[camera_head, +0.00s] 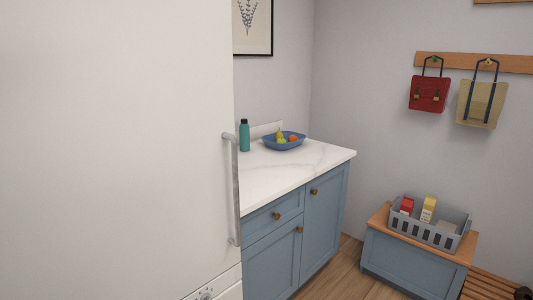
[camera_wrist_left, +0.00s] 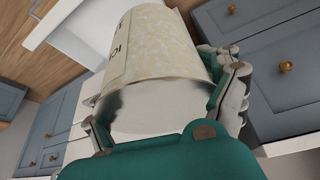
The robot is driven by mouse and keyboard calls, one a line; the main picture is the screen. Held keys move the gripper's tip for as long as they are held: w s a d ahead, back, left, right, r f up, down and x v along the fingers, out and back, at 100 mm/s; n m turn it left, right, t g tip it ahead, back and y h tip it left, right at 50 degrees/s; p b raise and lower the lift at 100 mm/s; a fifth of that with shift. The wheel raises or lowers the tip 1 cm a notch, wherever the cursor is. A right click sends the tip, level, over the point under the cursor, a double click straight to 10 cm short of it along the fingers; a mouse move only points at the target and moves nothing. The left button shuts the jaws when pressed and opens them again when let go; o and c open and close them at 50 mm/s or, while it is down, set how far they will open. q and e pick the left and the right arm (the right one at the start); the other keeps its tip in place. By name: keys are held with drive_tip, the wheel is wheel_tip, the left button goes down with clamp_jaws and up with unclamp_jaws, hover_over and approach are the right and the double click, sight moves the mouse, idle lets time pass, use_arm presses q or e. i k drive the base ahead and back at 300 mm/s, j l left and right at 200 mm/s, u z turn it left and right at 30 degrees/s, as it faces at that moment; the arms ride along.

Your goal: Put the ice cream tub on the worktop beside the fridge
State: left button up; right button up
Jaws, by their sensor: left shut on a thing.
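The ice cream tub (camera_wrist_left: 160,50) is cream with a pale speckled pattern and dark lettering, and its pale round end faces the left wrist camera. My left gripper (camera_wrist_left: 155,82) is shut on it, with a finger on either side. Neither gripper nor the tub shows in the head view. The white marbled worktop (camera_head: 315,160) sits on blue cabinets, just right of the tall white fridge (camera_head: 120,140). The fridge door is shut, with a vertical grey handle (camera_head: 236,190) at its right edge. My right gripper is in neither view.
A teal bottle (camera_head: 244,136) and a blue bowl of fruit (camera_head: 284,141) stand at the worktop's back. Its front and right parts are clear. A grey crate (camera_head: 436,233) with packages sits on a low blue bench at right. Bags hang above.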

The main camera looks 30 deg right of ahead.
sight(245, 180)
drive_tip(key=l+u, duration=0.1)
drive_tip(key=l, duration=0.5)
drive_tip(key=k+l+u, duration=0.1)
drive_tip(key=l, duration=0.45)
drive_tip(key=l+u, duration=0.1)
drive_tip(key=l, duration=0.5)
drive_tip(key=k+l, duration=0.15)
drive_tip(key=l, duration=0.45)
drive_tip(key=u, duration=0.05)
